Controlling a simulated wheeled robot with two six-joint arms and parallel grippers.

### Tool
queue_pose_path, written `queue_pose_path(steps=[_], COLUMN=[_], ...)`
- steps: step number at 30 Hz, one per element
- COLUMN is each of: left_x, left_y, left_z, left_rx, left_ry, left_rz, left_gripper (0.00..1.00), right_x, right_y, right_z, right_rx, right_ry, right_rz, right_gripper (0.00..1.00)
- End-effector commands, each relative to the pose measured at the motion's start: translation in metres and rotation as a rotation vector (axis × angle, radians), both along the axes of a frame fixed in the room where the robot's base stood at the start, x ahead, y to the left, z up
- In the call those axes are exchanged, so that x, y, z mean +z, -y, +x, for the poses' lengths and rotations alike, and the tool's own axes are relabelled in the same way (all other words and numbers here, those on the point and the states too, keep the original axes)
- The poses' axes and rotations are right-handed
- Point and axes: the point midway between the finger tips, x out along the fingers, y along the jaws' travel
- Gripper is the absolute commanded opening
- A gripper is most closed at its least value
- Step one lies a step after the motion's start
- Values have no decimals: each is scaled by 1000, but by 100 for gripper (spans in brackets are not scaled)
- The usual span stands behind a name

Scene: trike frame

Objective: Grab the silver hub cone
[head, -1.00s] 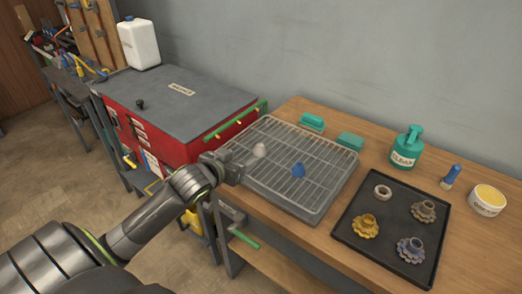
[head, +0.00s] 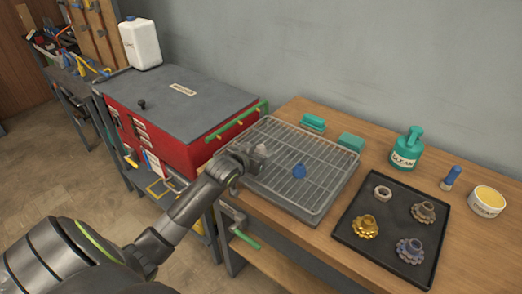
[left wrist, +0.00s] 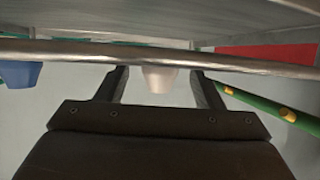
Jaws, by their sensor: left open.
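The silver hub cone (head: 262,150) stands on the wire rack (head: 322,196), near its left side, partly hidden by my left gripper. My left gripper (head: 254,157) is open at the cone, just over the rack's left edge. In the left wrist view the cone (left wrist: 160,80) shows between the two fingers (left wrist: 160,88), with a gap on each side. A blue cone (head: 299,171) stands to the right on the rack and shows at the left of the left wrist view (left wrist: 20,74). My right gripper is not in view.
A black tray (head: 345,230) with gear-like parts and a ring lies right of the rack. Teal blocks (head: 350,142), a teal bottle (head: 407,148) and a tub (head: 487,200) stand behind. A red cabinet with a green rail (head: 238,122) stands close on the left.

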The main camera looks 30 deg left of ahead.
Motion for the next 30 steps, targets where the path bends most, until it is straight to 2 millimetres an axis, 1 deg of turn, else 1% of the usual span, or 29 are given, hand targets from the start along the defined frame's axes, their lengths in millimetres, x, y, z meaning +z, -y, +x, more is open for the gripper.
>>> queue_pose_path(steps=[5, 6, 15, 17, 18, 25, 28, 30], left_x=[0, 0, 0, 0, 0, 3, 14, 27], left_y=[0, 0, 0, 0, 0, 0, 0, 0], left_z=[0, 0, 0, 0, 0, 0, 1, 1], left_rx=[0, 0, 0, 0, 0, 0, -2, -1], left_ry=[0, 0, 0, 0, 1, 2, 5, 8], left_rz=[0, 0, 0, 0, 0, 1, 2, 3], left_gripper=[61, 60, 20, 13, 10, 10, 10, 10], right_x=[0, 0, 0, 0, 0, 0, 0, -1], right_y=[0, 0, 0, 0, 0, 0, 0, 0], right_z=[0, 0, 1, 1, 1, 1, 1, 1], right_rx=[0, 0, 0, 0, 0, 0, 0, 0], right_ry=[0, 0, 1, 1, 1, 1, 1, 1], right_rz=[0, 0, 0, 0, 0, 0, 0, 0], right_gripper=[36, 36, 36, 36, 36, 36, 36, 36])
